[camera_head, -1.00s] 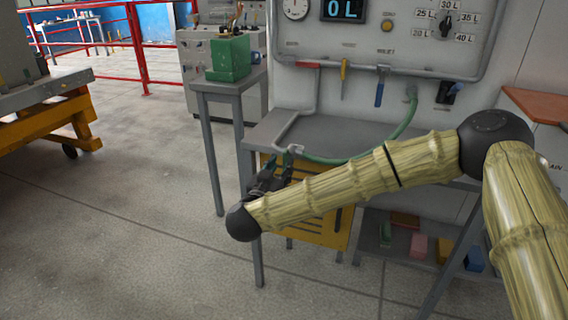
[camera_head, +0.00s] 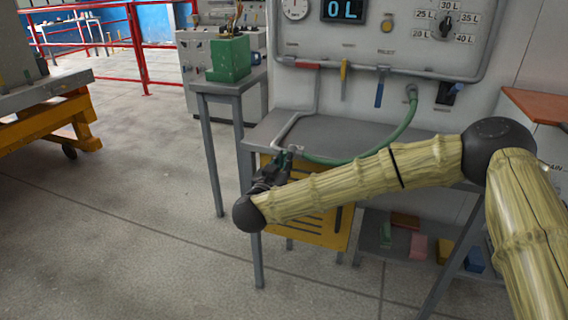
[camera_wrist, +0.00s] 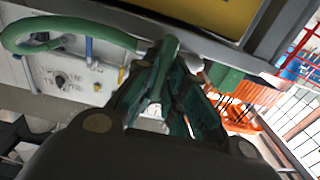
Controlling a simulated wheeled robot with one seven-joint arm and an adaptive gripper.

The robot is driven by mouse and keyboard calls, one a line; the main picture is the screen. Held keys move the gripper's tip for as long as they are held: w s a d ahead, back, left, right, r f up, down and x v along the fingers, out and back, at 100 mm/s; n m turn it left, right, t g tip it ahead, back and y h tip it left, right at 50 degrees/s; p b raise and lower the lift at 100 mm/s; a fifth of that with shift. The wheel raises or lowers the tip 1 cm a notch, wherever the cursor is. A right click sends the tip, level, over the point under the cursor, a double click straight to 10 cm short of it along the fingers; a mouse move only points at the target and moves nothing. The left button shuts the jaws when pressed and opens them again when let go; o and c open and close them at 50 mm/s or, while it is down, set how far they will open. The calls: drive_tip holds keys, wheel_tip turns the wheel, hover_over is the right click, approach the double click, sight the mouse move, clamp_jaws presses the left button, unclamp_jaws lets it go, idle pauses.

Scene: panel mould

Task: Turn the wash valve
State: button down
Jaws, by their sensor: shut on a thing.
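A green hose (camera_head: 400,128) runs from a panel fitting down over the grey bench to my gripper (camera_head: 284,160). My gripper is at the bench's front left edge, low and away from the handles. In the wrist view my gripper (camera_wrist: 170,78) is shut on the end of the green hose (camera_wrist: 90,27); the fingers partly hide it.
A green box (camera_head: 230,58) stands on a side table.

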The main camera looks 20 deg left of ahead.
drive_tip(key=shift+r+p, duration=0.2)
drive_tip(key=shift+p, duration=0.3)
drive_tip(key=shift+r+n+p, duration=0.1)
drive_tip(key=shift+n+p, duration=0.2)
drive_tip(key=shift+p, duration=0.05)
drive_tip(key=n+p, duration=0.1)
drive_tip(key=p, duration=0.2)
drive_tip(key=shift+a+r+n, duration=0.1)
drive_tip(key=shift+n, duration=0.3)
drive_tip(key=n+p, duration=0.2)
drive_tip(key=p, duration=0.1)
drive_tip(key=shift+a+n+p, duration=0.1)
drive_tip(key=shift+n+p, duration=0.3)
drive_tip(key=n+p, duration=0.2)
drive_tip(key=shift+f+n, duration=0.25)
drive_tip(key=shift+n, duration=0.05)
drive_tip(key=n, duration=0.6)
drive_tip(key=f+n, duration=0.1)
drive_tip(key=n, duration=0.2)
drive_tip(key=shift+a+n, duration=0.15)
drive_tip(key=shift+n, duration=0.25)
